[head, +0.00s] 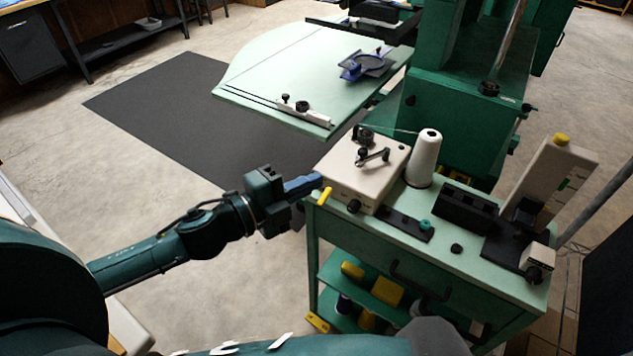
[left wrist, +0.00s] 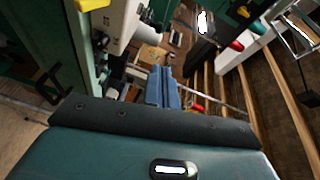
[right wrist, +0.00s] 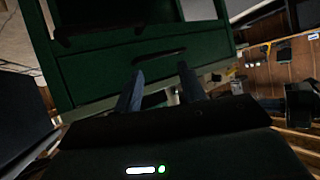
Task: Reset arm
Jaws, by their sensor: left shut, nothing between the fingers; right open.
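My left gripper (head: 314,183) is shut and empty, its blue fingers at the left side of a beige box-shaped machine (head: 345,185) on the green cart. A yellow-tipped lever (head: 325,196) sticks out at that machine's near left corner, right by the fingertips; I cannot tell whether they touch. In the left wrist view the blue fingers (left wrist: 162,88) lie together, with a beige machine body (left wrist: 118,22) and a yellow knob (left wrist: 92,4) up left. My right gripper (right wrist: 160,88) is open and empty, facing a green drawer front with a dark handle (right wrist: 158,58).
The cart top (head: 475,268) also holds a white thread cone (head: 424,160), a black block (head: 466,212) and a tall beige stand (head: 555,185). A pale green table (head: 290,70) is behind. Open floor (head: 230,290) lies left of the cart.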

